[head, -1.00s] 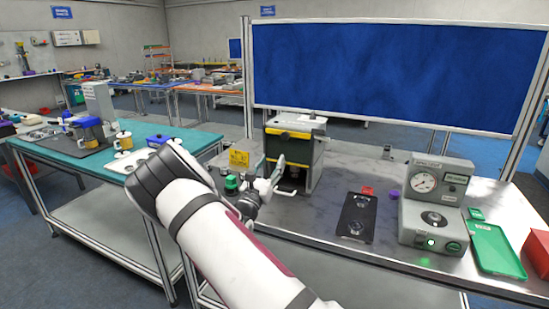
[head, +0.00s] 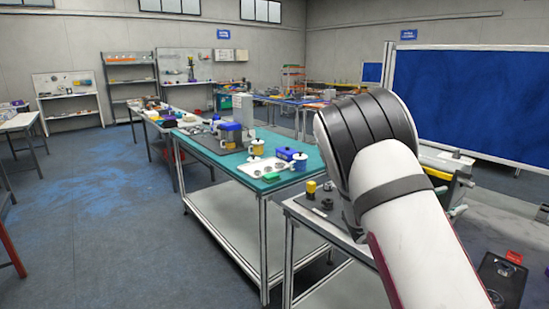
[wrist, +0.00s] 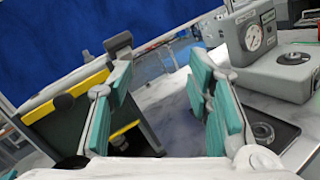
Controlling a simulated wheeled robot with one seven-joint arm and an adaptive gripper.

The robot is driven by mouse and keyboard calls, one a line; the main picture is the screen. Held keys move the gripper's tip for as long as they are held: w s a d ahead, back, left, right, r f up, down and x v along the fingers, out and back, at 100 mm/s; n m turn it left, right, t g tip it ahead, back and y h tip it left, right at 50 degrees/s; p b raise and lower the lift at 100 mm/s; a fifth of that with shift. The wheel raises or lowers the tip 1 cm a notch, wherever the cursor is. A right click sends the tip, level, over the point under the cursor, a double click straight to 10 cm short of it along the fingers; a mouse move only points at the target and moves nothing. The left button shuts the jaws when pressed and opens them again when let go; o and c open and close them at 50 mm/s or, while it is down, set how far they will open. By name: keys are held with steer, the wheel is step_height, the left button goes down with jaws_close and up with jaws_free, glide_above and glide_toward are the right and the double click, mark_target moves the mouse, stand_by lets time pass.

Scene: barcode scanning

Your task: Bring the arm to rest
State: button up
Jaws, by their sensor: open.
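My gripper (wrist: 160,110) shows in the wrist view with its two teal-padded fingers spread apart and nothing between them. Through the gap I see grey bench top and the blue panel behind. A black and yellow machine (wrist: 90,110) stands beyond the left finger. A grey gauge unit (wrist: 275,50) stands beyond the right finger, with a black plate (wrist: 280,130) in front of it. In the head view my arm's white links and black joint rise at the right and hide my gripper and most of the bench there.
A teal-topped table (head: 270,182) with a white tray (head: 262,167) and yellow and blue parts stands left of my arm. A big blue panel (head: 470,100) stands at the back right. Blue floor (head: 100,210) lies open at the left.

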steer(key=s+a+r+m+g+y, duration=0.1)
steer(key=s+a+m+g+y, duration=0.25)
steer(key=s, duration=0.55)
steer(key=s+r+m+g+y, duration=0.1)
steer(key=s+m+g+y, duration=0.1)
steer(key=s+m+y, duration=0.5)
steer(key=s+a+r+m+t+y, duration=0.2)
steer(key=s+a+t+y, duration=0.1)
steer(key=s+a, duration=0.5)
steer(key=s+a+r+m+t+y, duration=0.1)
steer(key=s+a+m+t+y, duration=0.2)
steer(key=s+a, duration=0.6)
steer(key=a+t+y, duration=0.1)
steer(key=a+y, duration=0.1)
steer(key=a, duration=0.2)
steer(key=shift+r, duration=0.4)
steer(key=shift+a+y, duration=0.1)
steer(key=shift+y, duration=0.15)
